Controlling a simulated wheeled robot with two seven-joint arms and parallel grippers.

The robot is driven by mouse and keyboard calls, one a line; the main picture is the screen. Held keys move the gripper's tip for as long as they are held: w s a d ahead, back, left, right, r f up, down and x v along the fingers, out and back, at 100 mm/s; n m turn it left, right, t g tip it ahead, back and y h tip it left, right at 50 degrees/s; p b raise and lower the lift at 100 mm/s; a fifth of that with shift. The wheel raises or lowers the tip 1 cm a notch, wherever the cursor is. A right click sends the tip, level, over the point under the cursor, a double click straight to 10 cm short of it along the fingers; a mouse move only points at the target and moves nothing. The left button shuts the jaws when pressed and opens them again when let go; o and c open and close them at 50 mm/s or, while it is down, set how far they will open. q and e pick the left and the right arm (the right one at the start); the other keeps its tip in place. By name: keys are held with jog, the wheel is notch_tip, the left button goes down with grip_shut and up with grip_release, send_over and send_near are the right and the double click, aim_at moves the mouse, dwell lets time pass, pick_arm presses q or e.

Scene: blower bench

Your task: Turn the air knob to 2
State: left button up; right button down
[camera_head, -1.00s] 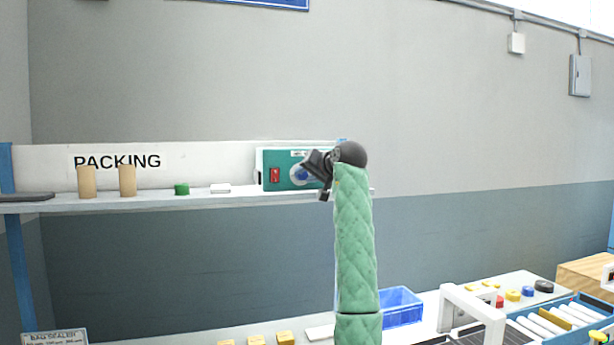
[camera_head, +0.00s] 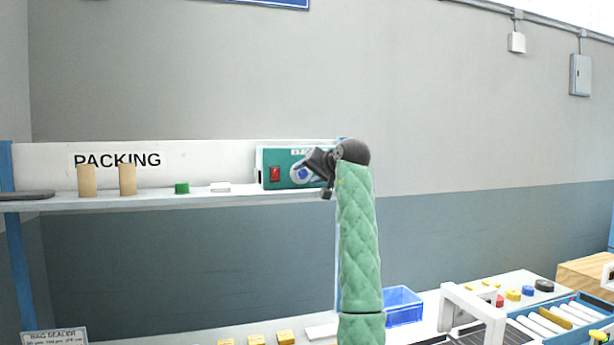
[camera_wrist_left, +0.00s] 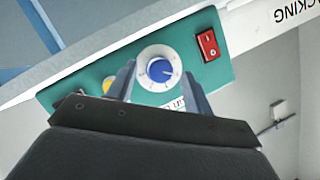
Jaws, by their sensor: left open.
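The air knob (camera_wrist_left: 160,71) is a blue dial on a round white plate on the green blower panel (camera_wrist_left: 216,72). It also shows in the head view (camera_head: 301,174), partly covered by my gripper. My left gripper (camera_head: 318,170) is in front of the panel's right part. In the wrist view its two fingers (camera_wrist_left: 160,80) are apart, one on each side of the dial plate. The knob is between them, and I see no clear contact. The scale marks around the knob are too small to read. My right gripper is not in view.
A red switch (camera_wrist_left: 208,45) is beside the dial, and a yellow round part (camera_wrist_left: 109,86) is on its other side. The shelf (camera_head: 140,202) holds a green piece (camera_head: 181,188) and two tan cylinders (camera_head: 127,180). A blue bin (camera_head: 402,307) is below.

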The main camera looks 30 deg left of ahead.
pick_arm(q)
jog(key=b+v, duration=0.1)
jog(key=v, duration=0.5)
jog(key=shift+d, duration=0.4)
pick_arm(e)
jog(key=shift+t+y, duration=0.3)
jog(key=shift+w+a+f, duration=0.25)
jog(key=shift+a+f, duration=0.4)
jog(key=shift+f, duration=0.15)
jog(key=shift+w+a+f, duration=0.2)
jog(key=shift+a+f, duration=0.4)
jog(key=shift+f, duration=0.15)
pick_arm(q)
jog(key=shift+s, duration=0.15)
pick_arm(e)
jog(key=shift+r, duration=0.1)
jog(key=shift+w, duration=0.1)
